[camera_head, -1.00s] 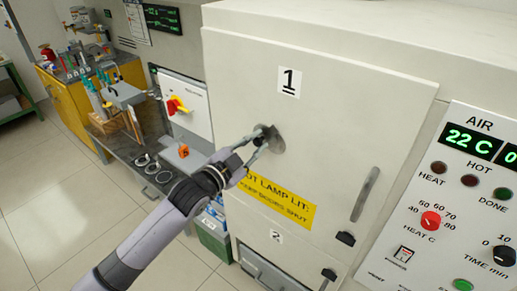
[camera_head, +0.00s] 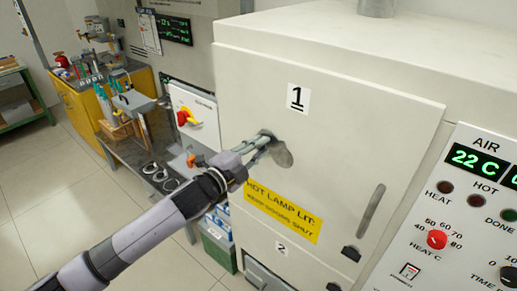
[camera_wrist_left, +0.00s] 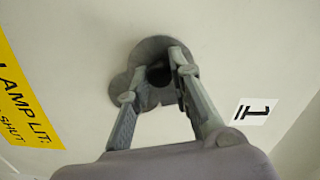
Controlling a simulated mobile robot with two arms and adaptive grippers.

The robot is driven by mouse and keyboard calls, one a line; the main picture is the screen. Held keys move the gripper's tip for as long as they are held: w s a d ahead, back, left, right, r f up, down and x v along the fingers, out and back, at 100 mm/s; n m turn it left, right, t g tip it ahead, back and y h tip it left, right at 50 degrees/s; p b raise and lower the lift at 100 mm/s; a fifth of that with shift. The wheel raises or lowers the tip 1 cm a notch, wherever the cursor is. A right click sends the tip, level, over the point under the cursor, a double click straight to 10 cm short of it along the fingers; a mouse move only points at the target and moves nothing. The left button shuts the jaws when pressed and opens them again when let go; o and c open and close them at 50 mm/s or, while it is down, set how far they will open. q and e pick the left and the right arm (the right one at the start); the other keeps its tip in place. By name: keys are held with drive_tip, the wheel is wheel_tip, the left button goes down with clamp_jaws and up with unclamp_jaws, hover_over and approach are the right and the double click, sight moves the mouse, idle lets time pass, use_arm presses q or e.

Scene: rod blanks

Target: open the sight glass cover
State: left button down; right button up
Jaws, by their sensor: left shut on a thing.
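The grey sight glass cover sits on the cream door numbered 1 (camera_head: 340,150); its plate (camera_wrist_left: 147,48) shows in the left wrist view as two overlapping round shapes. In the head view one round grey part (camera_head: 283,155) shows just below and right of my fingertips. My left gripper (camera_head: 267,139) reaches in from the left, its fingers closed around a small dark knob (camera_wrist_left: 159,74) on the cover. The fingers hide part of the cover and knob. I cannot tell how much of the glass is bare. My right gripper is out of view.
A door handle (camera_head: 371,210) stands at the right, beside the control panel (camera_head: 470,230). A yellow label (camera_head: 285,212) lies below the gripper. A switch box (camera_head: 194,115) and a grey bench (camera_head: 150,160) are at the left. Open floor lies at the lower left.

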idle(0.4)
use_arm(q)
drive_tip(key=c, duration=1.4)
unclamp_jaws()
drive_tip(key=shift+c, duration=0.2)
drive_tip(key=v, duration=1.2)
